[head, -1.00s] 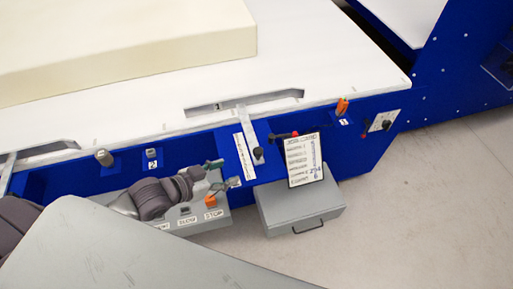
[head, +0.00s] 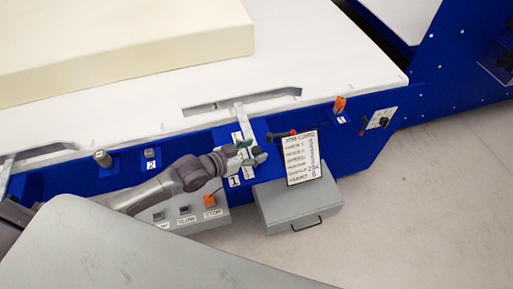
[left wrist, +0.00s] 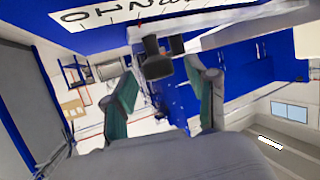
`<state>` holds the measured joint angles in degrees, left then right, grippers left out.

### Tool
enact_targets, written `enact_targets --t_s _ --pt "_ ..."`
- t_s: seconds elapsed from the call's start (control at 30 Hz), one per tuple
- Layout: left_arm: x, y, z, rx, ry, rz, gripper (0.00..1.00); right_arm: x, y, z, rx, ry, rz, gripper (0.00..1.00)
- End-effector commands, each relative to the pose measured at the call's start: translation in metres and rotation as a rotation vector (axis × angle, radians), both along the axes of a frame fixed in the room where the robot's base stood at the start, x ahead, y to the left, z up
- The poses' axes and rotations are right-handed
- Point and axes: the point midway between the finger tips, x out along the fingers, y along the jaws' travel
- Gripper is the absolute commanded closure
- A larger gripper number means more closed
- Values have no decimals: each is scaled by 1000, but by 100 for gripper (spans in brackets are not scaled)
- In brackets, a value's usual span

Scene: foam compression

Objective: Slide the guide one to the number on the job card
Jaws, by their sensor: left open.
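Guide one is a pale bar (head: 239,112) coming down from the table slot marked 1, over a white scale strip on the blue front. The gripper partly covers its lower end and the scale in the head view. My left gripper (head: 252,156) is at that lower end, open. In the left wrist view its two green-padded fingers (left wrist: 160,78) are apart, with a dark knob (left wrist: 157,58) near and between the tips; contact cannot be told. The job card (head: 302,158) is a white sheet with handwritten lines to the right; its numbers are too small to read surely.
A grey box (head: 298,207) with a handle sits below the card. A grey panel with buttons and an orange stop (head: 209,200) is under my left forearm. A cream foam block (head: 120,55) lies on the white table (head: 330,70).

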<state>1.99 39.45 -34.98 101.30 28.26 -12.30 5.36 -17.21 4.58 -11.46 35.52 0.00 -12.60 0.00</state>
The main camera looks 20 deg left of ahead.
Motion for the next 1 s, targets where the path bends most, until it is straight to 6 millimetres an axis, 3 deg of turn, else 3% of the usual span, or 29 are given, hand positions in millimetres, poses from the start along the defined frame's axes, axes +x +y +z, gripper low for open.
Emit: enact_targets --t_s 0.17,0.47,0.8,1.0 --pt "11 -7 -4 0 -1 0 43 0 0 1 0 0 0 60" --pt "11 -8 -6 0 0 -1 43 0 0 1 -1 0 -1 60" --pt "11 -8 -6 1 -1 0 99 0 0 1 -1 0 -1 60" --pt "11 -8 -6 1 -1 0 100 1 0 1 -1 0 0 60"
